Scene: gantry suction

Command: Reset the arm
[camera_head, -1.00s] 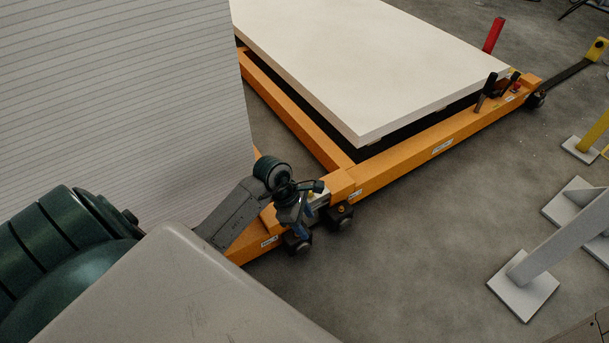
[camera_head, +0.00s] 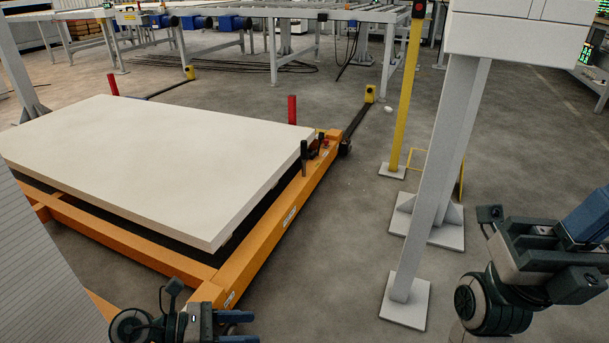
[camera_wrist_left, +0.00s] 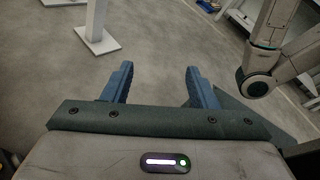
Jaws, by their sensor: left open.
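My left gripper (camera_head: 243,328) shows at the bottom of the head view, with its blue fingers pointing right. It is in front of the near end of the orange lift frame. In the left wrist view my left gripper (camera_wrist_left: 160,80) is open, with its two blue fingers apart and only grey floor between them. My right arm (camera_head: 520,275) shows at the right edge of the head view. A blue part there runs out of the picture, so its jaws cannot be made out. My right arm (camera_wrist_left: 262,75) also shows at the upper right of the left wrist view.
An orange lift frame (camera_head: 262,240) bears a large white panel (camera_head: 150,160). A grey post (camera_head: 440,170) and a yellow post (camera_head: 405,100) stand to its right. A striped light panel (camera_head: 40,270) is at the lower left. Roller conveyors (camera_head: 290,15) stand behind. Grey floor lies between.

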